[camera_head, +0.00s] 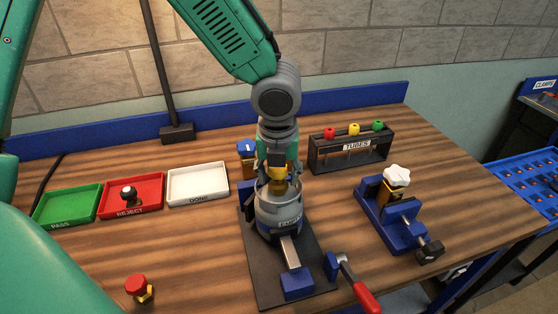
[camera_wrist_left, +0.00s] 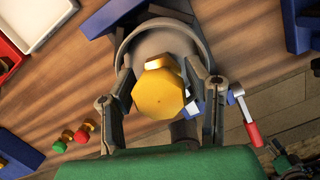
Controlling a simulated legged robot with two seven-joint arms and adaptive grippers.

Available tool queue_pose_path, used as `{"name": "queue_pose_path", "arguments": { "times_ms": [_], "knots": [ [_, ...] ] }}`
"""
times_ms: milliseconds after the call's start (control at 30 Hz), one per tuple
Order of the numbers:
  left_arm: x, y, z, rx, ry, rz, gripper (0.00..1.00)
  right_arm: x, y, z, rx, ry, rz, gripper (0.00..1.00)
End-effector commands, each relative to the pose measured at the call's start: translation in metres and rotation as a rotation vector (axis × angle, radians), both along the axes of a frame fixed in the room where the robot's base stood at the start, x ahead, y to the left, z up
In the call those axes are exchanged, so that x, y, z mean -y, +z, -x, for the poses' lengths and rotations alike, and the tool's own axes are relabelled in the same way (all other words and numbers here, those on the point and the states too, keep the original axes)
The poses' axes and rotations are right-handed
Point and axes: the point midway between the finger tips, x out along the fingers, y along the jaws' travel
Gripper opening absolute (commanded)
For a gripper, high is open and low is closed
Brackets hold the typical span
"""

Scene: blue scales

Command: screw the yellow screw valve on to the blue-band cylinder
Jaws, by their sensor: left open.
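The grey cylinder (camera_head: 281,214) stands upright in a clamp on a dark base plate, with a collar ring around its top. Its blue band is hard to make out. The yellow screw valve (camera_head: 279,174) is at the cylinder's top; I cannot tell how firmly it sits there. In the left wrist view the yellow valve (camera_wrist_left: 157,94) shows its many-sided top in front of the grey cylinder (camera_wrist_left: 160,42). My left gripper (camera_head: 277,183) points down over the cylinder, open, with one finger on each side of the valve. My right gripper is not in view.
Green (camera_head: 68,204), red (camera_head: 150,187) and white (camera_head: 198,184) trays lie at left. A tube rack (camera_head: 350,152) stands behind right. A blue vise (camera_head: 392,230) holds a white-topped valve. A red-handled clamp lever (camera_head: 360,290) and a red-topped valve (camera_head: 137,287) are in front.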

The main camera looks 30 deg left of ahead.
Motion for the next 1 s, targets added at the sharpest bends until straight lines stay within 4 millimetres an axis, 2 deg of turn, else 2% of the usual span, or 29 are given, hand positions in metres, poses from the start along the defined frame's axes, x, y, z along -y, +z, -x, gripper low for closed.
{"name": "queue_pose_path", "arguments": {
  "times_ms": [33,200,467,500,567,600,633,767,1000],
  "knots": [
    [-0.001,-0.007,0.000,-0.002,-0.002,-0.001,0.44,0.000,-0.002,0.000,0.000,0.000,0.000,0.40],
    [-0.001,-0.016,-0.002,0.000,-0.001,0.000,0.44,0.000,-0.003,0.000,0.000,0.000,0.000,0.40],
    [-0.001,-0.017,-0.002,0.000,-0.001,0.000,0.44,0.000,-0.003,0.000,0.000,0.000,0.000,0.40],
    [-0.001,-0.017,-0.002,0.000,-0.001,0.000,0.40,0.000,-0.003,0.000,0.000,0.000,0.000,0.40],
    [-0.001,-0.017,-0.002,0.000,-0.001,0.000,0.19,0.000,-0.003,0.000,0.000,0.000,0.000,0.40],
    [-0.001,-0.017,-0.002,0.000,-0.001,0.000,0.05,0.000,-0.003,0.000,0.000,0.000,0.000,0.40],
    [-0.001,-0.017,-0.002,0.000,-0.001,0.000,0.00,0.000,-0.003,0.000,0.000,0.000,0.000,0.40],
    [-0.001,-0.016,-0.002,0.000,-0.004,0.000,0.00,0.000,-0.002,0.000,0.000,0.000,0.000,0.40],
    [-0.002,-0.014,-0.002,-0.001,-0.088,-0.001,0.00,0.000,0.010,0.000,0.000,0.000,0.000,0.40]
  ]
}}
